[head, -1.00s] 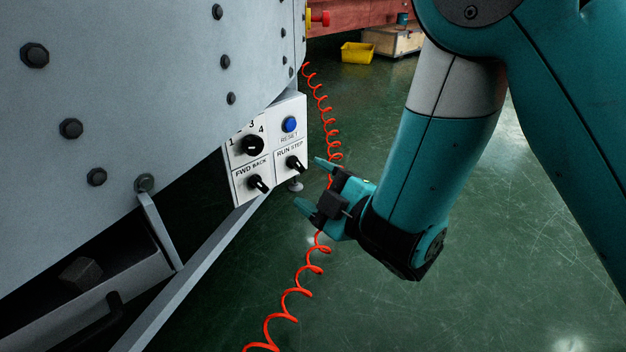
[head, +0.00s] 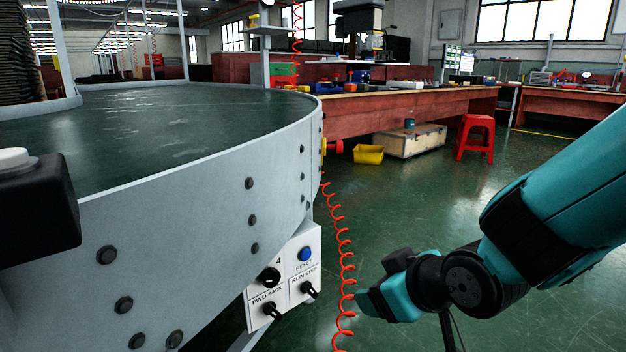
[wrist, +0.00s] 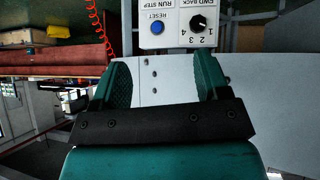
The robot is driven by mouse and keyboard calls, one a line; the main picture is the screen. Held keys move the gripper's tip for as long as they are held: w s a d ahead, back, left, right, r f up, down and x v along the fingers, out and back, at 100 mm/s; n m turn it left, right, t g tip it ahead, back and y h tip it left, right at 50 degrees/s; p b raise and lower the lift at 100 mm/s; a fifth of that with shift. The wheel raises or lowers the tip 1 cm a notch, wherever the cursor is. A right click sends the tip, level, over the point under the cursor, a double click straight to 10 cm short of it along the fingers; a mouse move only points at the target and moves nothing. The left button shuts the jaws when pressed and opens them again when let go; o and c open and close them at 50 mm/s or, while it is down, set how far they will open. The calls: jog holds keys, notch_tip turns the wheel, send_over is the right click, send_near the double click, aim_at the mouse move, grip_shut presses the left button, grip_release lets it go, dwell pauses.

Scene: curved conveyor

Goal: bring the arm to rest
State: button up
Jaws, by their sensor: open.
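My gripper (head: 368,290) is at the lower right of the head view, to the right of the control panel and apart from it. In the wrist view my gripper (wrist: 165,85) shows its two teal fingers spread wide with nothing between them. The white control panel (head: 288,268) hangs under the curved conveyor's side and has a blue reset button (head: 305,254) and black knobs. In the wrist view the panel (wrist: 178,38) appears upside down beyond the fingers.
The curved conveyor (head: 215,185) fills the left. A red coiled cable (head: 335,215) hangs between the panel and my gripper. A workbench (head: 400,112), yellow bin (head: 368,154), wooden crate (head: 412,142) and red stool (head: 475,136) stand behind. The green floor (head: 420,200) between is clear.

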jog(key=s+d+r+m+g+p, duration=0.15)
jog(key=s+r+g+p, duration=0.25)
jog(key=s+r, duration=0.45)
jog(key=s+d+r+n+g+p, duration=0.1)
jog(key=s+d+r+g+p, duration=0.25)
jog(key=s+r, duration=0.5)
notch_tip(320, 180, up, 36)
jog(key=s+a+p, duration=0.1)
jog(key=p, duration=3.6)
jog(key=shift+s+f+g, duration=0.15)
jog(key=shift+f+g, duration=0.1)
jog(key=shift+g, duration=0.2)
jog(key=shift+m, duration=0.25)
jog(key=shift+c, duration=0.5)
